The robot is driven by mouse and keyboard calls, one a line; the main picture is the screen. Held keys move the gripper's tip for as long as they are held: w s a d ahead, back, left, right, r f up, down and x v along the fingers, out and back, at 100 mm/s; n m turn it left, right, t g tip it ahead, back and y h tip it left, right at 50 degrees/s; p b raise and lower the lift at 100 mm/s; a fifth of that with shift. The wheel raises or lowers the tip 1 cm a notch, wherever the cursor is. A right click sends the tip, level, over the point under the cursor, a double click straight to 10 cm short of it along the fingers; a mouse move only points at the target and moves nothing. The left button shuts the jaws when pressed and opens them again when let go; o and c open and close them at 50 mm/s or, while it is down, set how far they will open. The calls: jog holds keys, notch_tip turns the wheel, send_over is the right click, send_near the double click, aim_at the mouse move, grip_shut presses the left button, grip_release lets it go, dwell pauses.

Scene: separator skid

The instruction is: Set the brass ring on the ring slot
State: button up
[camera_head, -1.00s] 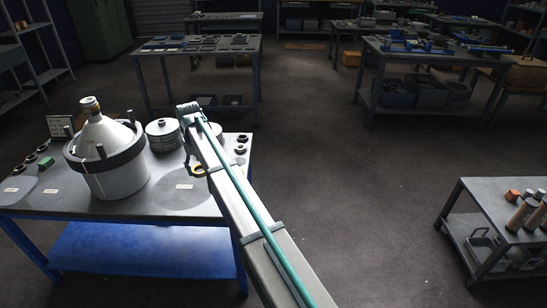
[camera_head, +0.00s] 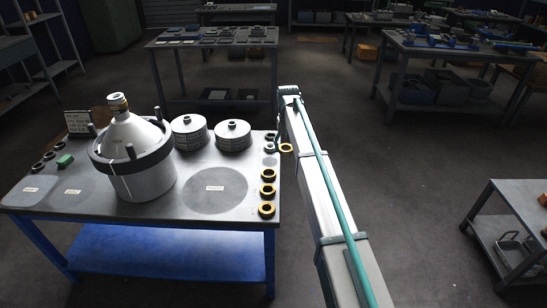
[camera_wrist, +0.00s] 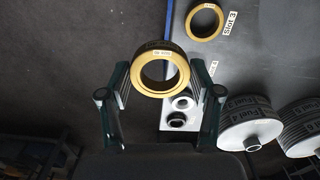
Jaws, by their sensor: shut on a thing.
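A brass ring (camera_wrist: 162,72) with a small label sits between the fingers of my gripper (camera_wrist: 161,78) in the wrist view. My gripper is shut on it. In the head view the held brass ring (camera_head: 286,148) is just off the right edge of the table, beside the arm; the fingers are hard to make out there. Another brass ring (camera_wrist: 204,20) lies by a "Slot 3" label (camera_wrist: 229,22) in the wrist view. A "Slot 4" label (camera_wrist: 213,68) is partly hidden by a finger. I cannot tell which place is the ring slot.
The grey table (camera_head: 120,210) carries a white cone-topped bowl (camera_head: 140,170), two disc stacks (camera_head: 189,132) (camera_head: 233,136) and a green block (camera_head: 64,160). Several brass rings (camera_head: 268,190) line its right edge. A pale ring (camera_wrist: 183,102) lies near the held ring.

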aim_at(270, 161)
jog(key=w+a+f, duration=0.3)
jog(key=w+a+f+p, duration=0.1)
jog(key=w+a+f, duration=0.2)
jog(key=shift+w+a+f, duration=0.1)
jog(key=shift+a+f, duration=0.1)
jog(key=shift+f, duration=0.1)
jog(key=shift+w+a+f, duration=0.25)
jog(key=shift+a+f, duration=0.1)
jog(key=shift+f, duration=0.15)
jog(key=shift+w+a+f+p, duration=0.15)
jog(key=shift+f+p, duration=0.35)
jog(key=shift+f, duration=1.35)
jog(key=shift+f, duration=0.1)
jog(key=o, duration=1.3)
jog(key=shift+c, duration=0.2)
